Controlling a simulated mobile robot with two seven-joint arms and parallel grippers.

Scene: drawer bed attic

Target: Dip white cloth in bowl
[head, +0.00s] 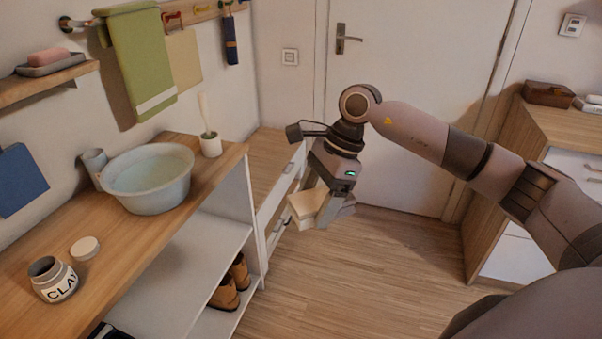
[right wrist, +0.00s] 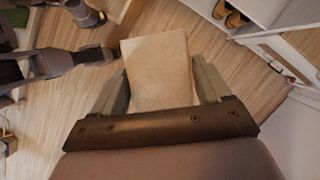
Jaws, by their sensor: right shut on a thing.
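A pale cream folded cloth (head: 306,207) is held in my right gripper (head: 327,203), out over the floor to the right of the shelf unit. The cloth (right wrist: 160,70) also shows in the right wrist view, between the two fingers of the right gripper (right wrist: 162,88). A light grey-blue bowl (head: 148,182) stands on the wooden counter at the left, with what looks like water inside. The cloth is apart from the bowl, to its right. My left gripper is not seen in the head view.
The wooden counter (head: 125,232) also bears a clay jar (head: 55,282), its round lid (head: 85,247) and a white brush holder (head: 210,146) near the bowl. A green towel (head: 139,65) hangs above. Brown boots (head: 232,282) stand on the shelf below. A drawer unit (head: 280,195) stands behind the gripper.

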